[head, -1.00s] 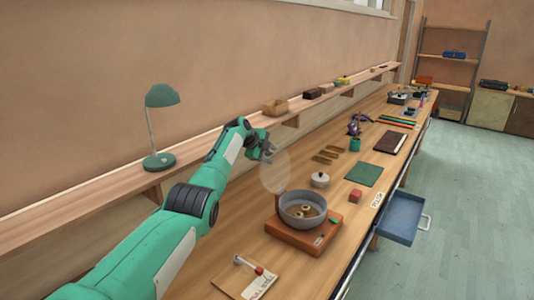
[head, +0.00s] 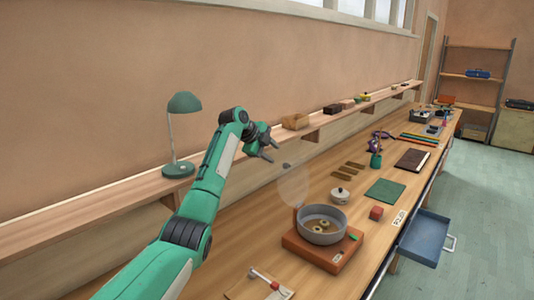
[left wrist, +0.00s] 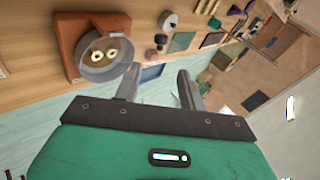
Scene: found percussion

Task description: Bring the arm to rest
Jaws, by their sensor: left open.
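My left gripper (head: 268,150) is open and empty. It hangs in the air above the bench, near the wall shelf, behind and to the left of the grey bowl. In the left wrist view its two fingers (left wrist: 158,90) stand apart with nothing between them. My left arm reaches in from the lower left of the head view. My right gripper is not in view.
A grey bowl (head: 338,222) with small ring-shaped pieces inside sits on a wooden base (head: 310,252). A green lamp (head: 184,103) stands on the wall shelf (head: 90,213). A white lidded pot (head: 340,196), green mat (head: 385,192) and open blue drawer (head: 425,238) lie further right.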

